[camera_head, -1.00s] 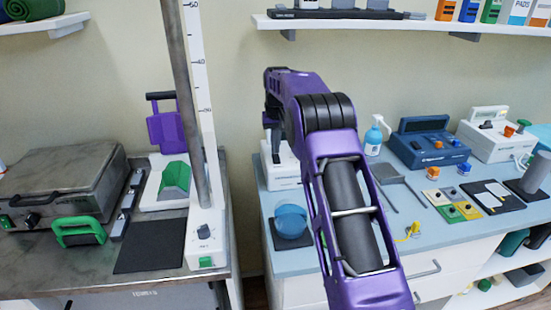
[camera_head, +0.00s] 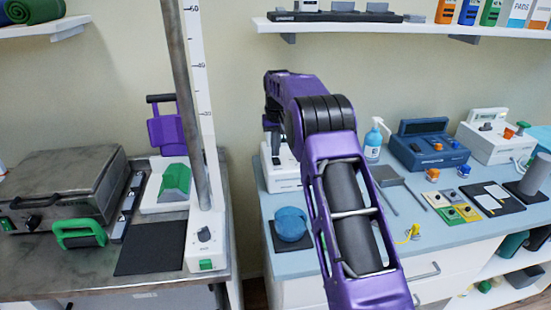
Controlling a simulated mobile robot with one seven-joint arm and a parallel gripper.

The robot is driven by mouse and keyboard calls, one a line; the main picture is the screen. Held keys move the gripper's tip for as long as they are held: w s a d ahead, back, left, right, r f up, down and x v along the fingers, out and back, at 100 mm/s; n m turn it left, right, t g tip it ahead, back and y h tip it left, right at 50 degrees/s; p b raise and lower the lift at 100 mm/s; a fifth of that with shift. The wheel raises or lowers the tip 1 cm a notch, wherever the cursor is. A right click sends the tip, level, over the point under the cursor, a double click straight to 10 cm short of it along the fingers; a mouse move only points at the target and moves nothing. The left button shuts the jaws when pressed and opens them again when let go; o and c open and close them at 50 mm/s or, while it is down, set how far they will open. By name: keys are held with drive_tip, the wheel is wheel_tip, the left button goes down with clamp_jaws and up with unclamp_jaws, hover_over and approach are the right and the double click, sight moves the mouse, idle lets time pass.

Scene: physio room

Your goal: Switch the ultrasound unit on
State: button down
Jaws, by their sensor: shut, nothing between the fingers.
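A white unit (camera_head: 281,178) stands at the back left of the blue-topped counter, mostly hidden behind my arm. My gripper (camera_head: 271,146) points down over the left white unit, shut and empty. Its fingertips are small and partly hidden, so I cannot tell whether they touch the unit.
A blue round object (camera_head: 291,223) sits on a dark pad in front of the left white unit. A tall post with a scale (camera_head: 204,130) rises from the left bench (camera_head: 70,275). A shelf (camera_head: 400,25) hangs above.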

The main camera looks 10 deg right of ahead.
sight(275, 159)
drive_tip(key=shift+r, duration=3)
